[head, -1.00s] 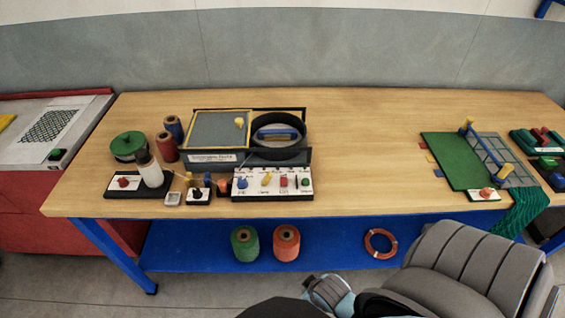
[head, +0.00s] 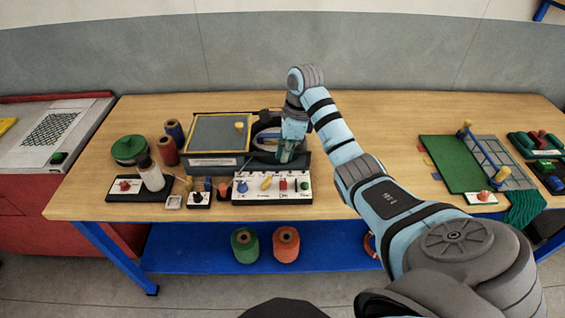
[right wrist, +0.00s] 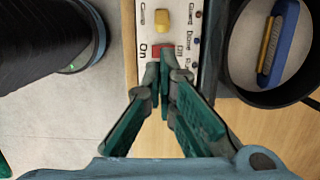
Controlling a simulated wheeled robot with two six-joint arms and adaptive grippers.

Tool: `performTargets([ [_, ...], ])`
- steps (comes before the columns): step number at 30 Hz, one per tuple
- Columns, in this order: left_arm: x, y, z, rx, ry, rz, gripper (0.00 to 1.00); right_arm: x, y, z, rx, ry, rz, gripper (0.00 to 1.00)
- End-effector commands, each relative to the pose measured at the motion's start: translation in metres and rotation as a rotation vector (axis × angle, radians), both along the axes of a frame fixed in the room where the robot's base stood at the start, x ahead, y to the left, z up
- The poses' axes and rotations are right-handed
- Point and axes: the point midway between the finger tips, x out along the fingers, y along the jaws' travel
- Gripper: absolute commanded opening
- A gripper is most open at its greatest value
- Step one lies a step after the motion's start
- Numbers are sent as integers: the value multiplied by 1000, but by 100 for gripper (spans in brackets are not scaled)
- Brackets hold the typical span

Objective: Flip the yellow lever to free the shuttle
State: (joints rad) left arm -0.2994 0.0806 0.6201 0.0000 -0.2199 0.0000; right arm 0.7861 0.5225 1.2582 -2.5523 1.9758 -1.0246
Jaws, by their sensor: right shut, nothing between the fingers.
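The yellow lever (head: 266,182) sits on a white labelled control panel (head: 290,200) at the front of the bench. It also shows near the top of the right wrist view (right wrist: 161,17). A red switch (right wrist: 161,50) sits beside it. My right gripper (head: 285,157) is shut and empty above the panel. In the right wrist view its fingertips (right wrist: 162,72) are near the red switch, apart from the yellow lever. The blue shuttle (right wrist: 279,42) lies inside a black ring (right wrist: 294,92), partly hidden by my gripper in the head view. My left gripper is out of view.
Left of the panel stand a small black knob box (head: 199,199), a white bottle (head: 150,174) and spools (head: 167,150). A grey framed board (head: 218,134) lies behind. A green mat (head: 450,161) lies at right. The bench middle is partly under my right arm.

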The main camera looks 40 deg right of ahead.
Motion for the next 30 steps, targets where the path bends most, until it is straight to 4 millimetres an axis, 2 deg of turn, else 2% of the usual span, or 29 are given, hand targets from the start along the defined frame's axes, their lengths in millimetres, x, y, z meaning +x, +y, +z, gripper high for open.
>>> performTargets([
  [3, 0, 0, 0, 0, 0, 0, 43, -6, -7, 3, -23, 34, -4, 0],
  [10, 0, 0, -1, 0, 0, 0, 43, -6, -6, 2, -21, 32, -3, 0],
  [14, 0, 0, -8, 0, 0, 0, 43, -6, -5, -5, -20, 31, -3, 0],
  [17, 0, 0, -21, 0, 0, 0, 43, -5, -4, -18, -19, 31, -3, 0],
  [27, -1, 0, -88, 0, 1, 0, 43, 1, 4, -85, -19, 31, -3, 0],
  [30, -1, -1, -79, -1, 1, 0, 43, 2, 6, -91, -19, 31, -2, 0],
])
